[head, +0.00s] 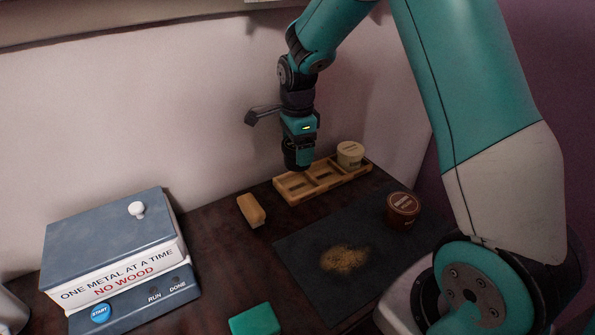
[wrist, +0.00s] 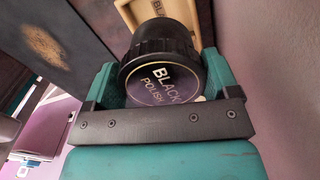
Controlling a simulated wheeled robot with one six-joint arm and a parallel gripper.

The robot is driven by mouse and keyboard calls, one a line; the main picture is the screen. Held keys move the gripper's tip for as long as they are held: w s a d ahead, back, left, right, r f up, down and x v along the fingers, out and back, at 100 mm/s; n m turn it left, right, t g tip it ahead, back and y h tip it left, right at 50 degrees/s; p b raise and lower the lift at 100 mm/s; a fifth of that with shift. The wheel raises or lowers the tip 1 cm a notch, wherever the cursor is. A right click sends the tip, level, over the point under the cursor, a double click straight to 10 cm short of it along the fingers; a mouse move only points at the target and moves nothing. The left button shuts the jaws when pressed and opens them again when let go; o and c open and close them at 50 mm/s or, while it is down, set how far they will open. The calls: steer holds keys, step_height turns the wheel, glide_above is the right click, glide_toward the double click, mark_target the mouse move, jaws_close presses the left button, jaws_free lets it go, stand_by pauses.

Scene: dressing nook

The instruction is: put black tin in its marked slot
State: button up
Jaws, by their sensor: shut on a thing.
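The black tin (wrist: 160,50), labelled "BLACK POLISH", sits between the two teal fingers of my gripper (wrist: 160,76) in the wrist view. My gripper is shut on it. In the head view the tin (head: 297,156) is a dark cylinder at the end of my gripper (head: 299,145), at the left part of the wooden slotted tray (head: 290,199). I cannot tell whether it touches the tray. In the wrist view a pale slot of the tray (wrist: 128,14), with partly hidden lettering starting "BLA", shows beyond the tin.
A cream tin (head: 350,154) stands in the tray's right slot. A brown tin (head: 402,210) stands on a dark mat (head: 310,270) with brownish powder (head: 344,260). A wooden brush (head: 251,210) lies left of the tray. A blue-and-white box (head: 110,245) stands left, a teal block (head: 254,320) in front.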

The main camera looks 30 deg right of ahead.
step_height(320, 180, down, 7)
steer(key=shift+f, duration=0.15)
steer(key=shift+f, duration=0.15)
steer(key=o, duration=0.9)
step_height(320, 180, up, 12)
steer(key=shift+f, duration=0.1)
steer(key=s+a+r+n+y, duration=0.1)
steer(key=s+a+r+n, duration=0.3)
steer(key=s+a+n, duration=0.25)
steer(key=s+a+r+n+y, duration=0.1)
steer(key=s+a+r+n, duration=0.3)
steer(key=s+a+n, duration=0.4)
steer(key=s+n, duration=0.3)
steer(key=s+a+n+y, duration=0.1)
steer(key=s+a+n, duration=0.1)
steer(key=s+n, duration=0.3)
steer(key=s+a+r+n+y, duration=0.1)
steer(key=s+n, duration=0.4)
steer(key=shift+a, duration=0.35)
